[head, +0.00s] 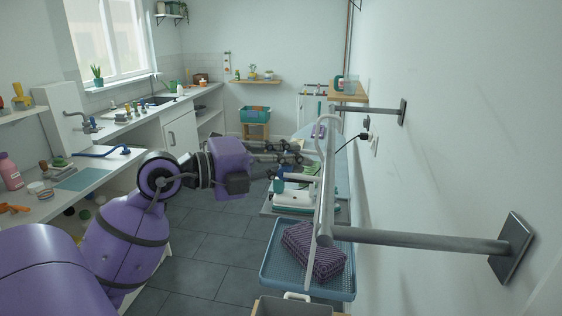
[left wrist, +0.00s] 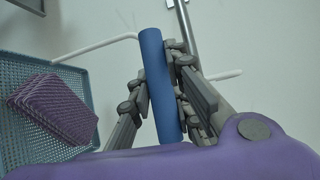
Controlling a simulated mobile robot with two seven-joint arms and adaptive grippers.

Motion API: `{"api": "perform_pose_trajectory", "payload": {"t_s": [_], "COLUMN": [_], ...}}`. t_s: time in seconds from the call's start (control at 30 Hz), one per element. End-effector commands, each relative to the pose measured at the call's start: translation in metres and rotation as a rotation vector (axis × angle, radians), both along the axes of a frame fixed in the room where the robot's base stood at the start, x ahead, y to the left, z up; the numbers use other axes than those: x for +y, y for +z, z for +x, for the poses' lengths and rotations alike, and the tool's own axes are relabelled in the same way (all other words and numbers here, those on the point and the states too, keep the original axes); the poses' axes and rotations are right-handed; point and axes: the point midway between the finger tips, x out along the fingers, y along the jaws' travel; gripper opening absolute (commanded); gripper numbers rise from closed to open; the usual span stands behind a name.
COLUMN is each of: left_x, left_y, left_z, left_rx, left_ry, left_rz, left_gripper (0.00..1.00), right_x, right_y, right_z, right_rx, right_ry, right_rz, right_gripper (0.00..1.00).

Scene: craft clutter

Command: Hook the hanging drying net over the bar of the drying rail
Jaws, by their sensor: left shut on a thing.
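The hanging drying net is a teal mesh tray (head: 268,277) with a white wire frame and a blue grip. A purple patterned bundle (head: 312,252) lies in the tray. In the left wrist view, the tray (left wrist: 14,105) is at the left. My left gripper (head: 298,153) is shut on the blue grip (left wrist: 155,75), beside the bar. The drying rail's grey bar (head: 327,195) runs away from me along the right wall. The white hook (head: 322,118) shows near the bar's far part. I cannot tell whether it touches the bar. My right gripper is not in view.
Wall brackets (head: 512,248) hold the rail out from the right wall. A low bench (head: 330,212) with several objects stands beyond the tray. A cluttered counter (head: 110,165) runs along the left. The tiled floor (head: 205,255) between is clear.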

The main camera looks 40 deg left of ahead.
Motion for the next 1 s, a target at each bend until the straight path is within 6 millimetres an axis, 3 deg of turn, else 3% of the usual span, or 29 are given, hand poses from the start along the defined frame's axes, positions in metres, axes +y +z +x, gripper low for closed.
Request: {"api": "perform_pose_trajectory", "payload": {"t_s": [0.1, 0.5, 1.0], "left_x": [-0.008, -0.006, -0.006], "left_y": [-0.001, -0.031, -0.037], "left_z": [0.004, 0.003, 0.003], "left_rx": [-0.002, -0.001, -0.004], "left_ry": [0.0, 0.001, 0.0], "left_rz": [-0.001, -0.001, 0.0], "left_gripper": [0.0, 0.0, 0.0], "right_x": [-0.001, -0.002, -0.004], "right_y": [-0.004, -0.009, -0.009], "right_z": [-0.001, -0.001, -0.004], "right_rx": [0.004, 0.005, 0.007], "right_ry": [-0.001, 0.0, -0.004], "right_rz": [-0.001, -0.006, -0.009], "right_gripper": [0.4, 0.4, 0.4]}}
